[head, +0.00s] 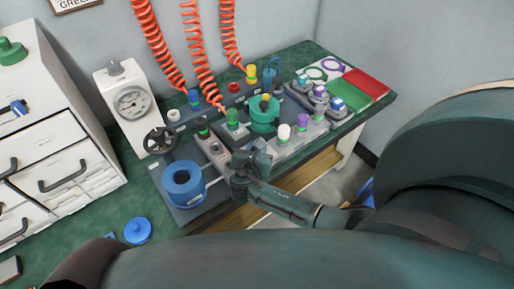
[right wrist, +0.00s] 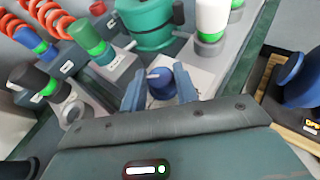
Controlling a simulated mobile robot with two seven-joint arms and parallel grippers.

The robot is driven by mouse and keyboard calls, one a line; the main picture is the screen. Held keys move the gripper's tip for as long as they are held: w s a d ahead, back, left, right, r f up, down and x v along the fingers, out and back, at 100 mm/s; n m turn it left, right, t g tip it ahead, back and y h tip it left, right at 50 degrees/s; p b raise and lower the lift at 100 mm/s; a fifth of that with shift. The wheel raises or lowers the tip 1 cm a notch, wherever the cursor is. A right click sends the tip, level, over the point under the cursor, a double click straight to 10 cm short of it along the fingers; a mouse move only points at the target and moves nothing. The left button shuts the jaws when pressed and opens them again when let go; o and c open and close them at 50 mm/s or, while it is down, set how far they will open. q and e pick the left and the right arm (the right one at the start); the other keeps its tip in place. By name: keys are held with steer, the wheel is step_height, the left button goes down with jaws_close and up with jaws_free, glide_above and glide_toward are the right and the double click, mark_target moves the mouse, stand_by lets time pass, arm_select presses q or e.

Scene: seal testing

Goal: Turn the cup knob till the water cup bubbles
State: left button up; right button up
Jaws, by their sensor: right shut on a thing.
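In the right wrist view, my right gripper (right wrist: 160,88) is shut on a small dark blue knob (right wrist: 162,82) with a pale pointer, one finger on each side. It stands on a light grey block (right wrist: 190,78). In the head view, my right gripper (head: 250,162) is low over the front of the panel and hides the knob. A green cup-like vessel (head: 264,117) stands behind it, also in the right wrist view (right wrist: 148,38). A round blue cup (head: 183,187) sits left of the gripper. I cannot tell which is the water cup, and no bubbles show. My left gripper is out of view.
White-topped (head: 284,131) and purple (head: 302,121) knobs stand close right of the gripper. A black-topped valve (head: 202,128) and a green valve (head: 232,118) stand behind. Orange coiled hoses (head: 205,75) hang above. A dial gauge (head: 131,102) is at left.

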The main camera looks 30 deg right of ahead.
steer(key=shift+w+r, duration=0.1)
steer(key=o, duration=1)
steer(key=shift+c, duration=0.2)
steer(key=shift+s+a+r, duration=0.1)
steer(key=shift+s+a, duration=0.2)
steer(key=shift+s, duration=0.05)
arm_select(q)
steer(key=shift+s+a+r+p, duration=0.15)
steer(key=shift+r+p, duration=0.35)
steer(key=shift+p, duration=0.55)
arm_select(e)
steer(key=v, duration=1.2)
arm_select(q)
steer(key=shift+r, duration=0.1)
arm_select(e)
steer(key=shift+s, duration=0.1)
